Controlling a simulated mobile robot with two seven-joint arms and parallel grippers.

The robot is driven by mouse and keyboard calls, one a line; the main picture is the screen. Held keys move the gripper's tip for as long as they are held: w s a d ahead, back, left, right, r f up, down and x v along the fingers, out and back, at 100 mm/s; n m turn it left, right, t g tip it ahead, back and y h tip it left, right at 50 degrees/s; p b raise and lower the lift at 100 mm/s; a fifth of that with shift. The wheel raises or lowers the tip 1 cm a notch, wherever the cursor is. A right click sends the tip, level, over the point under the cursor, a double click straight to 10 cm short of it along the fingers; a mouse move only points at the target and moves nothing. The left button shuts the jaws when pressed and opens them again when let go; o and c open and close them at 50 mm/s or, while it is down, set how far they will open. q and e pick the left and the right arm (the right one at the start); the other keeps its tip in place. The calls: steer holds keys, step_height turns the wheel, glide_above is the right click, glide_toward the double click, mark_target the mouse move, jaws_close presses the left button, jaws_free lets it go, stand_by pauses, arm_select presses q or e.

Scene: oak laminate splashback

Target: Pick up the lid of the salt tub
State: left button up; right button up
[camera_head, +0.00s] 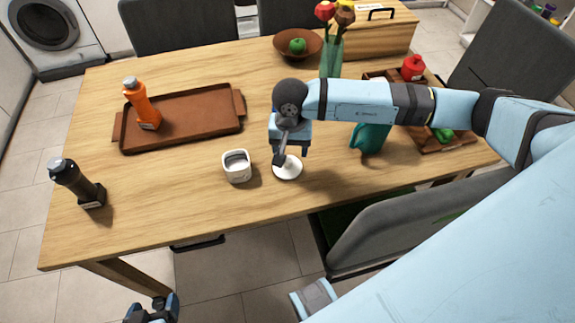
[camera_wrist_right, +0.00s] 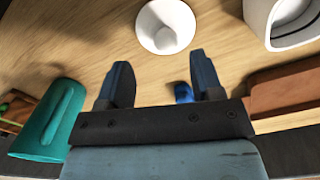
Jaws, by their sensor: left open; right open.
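The lid (camera_head: 288,169) is a white round disc with a small knob, lying on the wooden table. It also shows at the top of the right wrist view (camera_wrist_right: 165,27). The white open tub (camera_head: 237,166) stands left of the lid and shows at the top right of the right wrist view (camera_wrist_right: 290,22). My right gripper (camera_head: 292,153) is open and empty, above and close to the lid. In the right wrist view its two fingers (camera_wrist_right: 160,85) are apart, with the lid beyond the tips. My left gripper (camera_head: 152,308) is at the bottom left, off the table, low and away from the lid.
A brown tray (camera_head: 190,128) with an orange bottle (camera_head: 141,104) lies at the left. A dark bottle (camera_head: 76,183) stands near the left edge. A teal pitcher (camera_head: 370,139) is right of my right gripper. A glass vase (camera_head: 331,58) and brown bowl (camera_head: 285,45) are behind.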

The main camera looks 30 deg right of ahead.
mark_target(287, 160)
steer(key=shift+f, duration=0.6)
steer(key=f, duration=0.4)
steer(key=shift+w+a+f, duration=0.2)
steer(key=shift+w+f, duration=0.15)
steer(key=shift+f, duration=0.05)
steer(key=c, duration=1)
